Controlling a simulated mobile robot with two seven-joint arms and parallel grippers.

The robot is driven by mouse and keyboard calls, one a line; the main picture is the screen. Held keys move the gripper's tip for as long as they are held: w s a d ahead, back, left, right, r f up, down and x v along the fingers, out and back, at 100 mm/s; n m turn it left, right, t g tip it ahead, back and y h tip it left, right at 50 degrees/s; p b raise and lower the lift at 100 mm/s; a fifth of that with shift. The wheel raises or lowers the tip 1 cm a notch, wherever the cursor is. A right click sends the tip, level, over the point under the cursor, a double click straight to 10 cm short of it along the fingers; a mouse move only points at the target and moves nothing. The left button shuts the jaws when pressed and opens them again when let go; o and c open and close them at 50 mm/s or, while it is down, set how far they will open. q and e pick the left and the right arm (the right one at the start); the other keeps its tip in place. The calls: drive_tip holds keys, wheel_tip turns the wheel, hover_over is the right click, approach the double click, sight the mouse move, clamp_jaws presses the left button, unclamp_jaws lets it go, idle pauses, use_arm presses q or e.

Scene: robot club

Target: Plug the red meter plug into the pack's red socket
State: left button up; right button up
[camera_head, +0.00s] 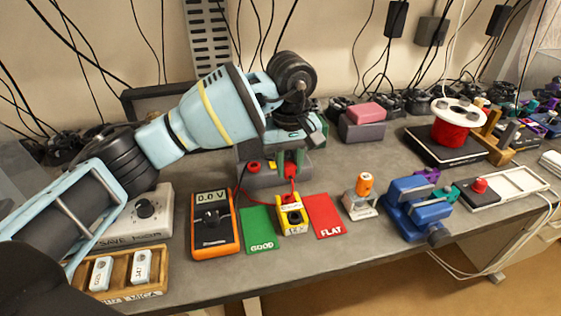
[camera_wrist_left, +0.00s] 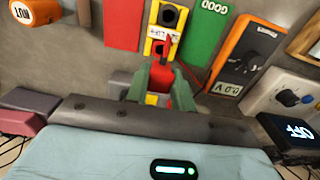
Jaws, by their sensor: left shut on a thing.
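The yellow pack (camera_head: 293,218) stands between the green GOOD card and the red FLAT card; in the left wrist view the yellow pack (camera_wrist_left: 150,32) shows two dark round sockets. My left gripper (camera_head: 291,165) is shut on the red meter plug (camera_head: 291,172), just behind and above the pack. In the left wrist view the green fingers (camera_wrist_left: 155,78) hold the red plug (camera_wrist_left: 169,46), its end close to the pack's nearer socket. I cannot tell whether it touches or is inserted. The orange meter (camera_head: 226,235) reads 0.0 V. My right gripper is out of view.
The GOOD card (camera_head: 260,236) and FLAT card (camera_head: 325,215) flank the pack. A grey holder (camera_head: 262,179) with red parts stands behind. An orange-capped block (camera_head: 360,203) and a blue vise (camera_head: 415,205) are to the right. A wooden tray (camera_head: 120,280) is front left.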

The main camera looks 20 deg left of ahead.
use_arm(q)
drive_tip(key=shift+f, duration=0.1)
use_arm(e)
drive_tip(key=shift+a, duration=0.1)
use_arm(q)
drive_tip(key=shift+f, duration=0.15)
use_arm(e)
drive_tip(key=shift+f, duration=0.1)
use_arm(q)
drive_tip(key=shift+f, duration=0.4)
drive_tip(key=shift+f+b, duration=0.8)
drive_tip(key=shift+f, duration=1.2)
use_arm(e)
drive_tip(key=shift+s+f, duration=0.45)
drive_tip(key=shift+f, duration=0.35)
use_arm(q)
drive_tip(key=shift+f, duration=0.15)
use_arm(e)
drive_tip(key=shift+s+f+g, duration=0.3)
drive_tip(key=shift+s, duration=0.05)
use_arm(q)
drive_tip(key=shift+f, duration=0.45)
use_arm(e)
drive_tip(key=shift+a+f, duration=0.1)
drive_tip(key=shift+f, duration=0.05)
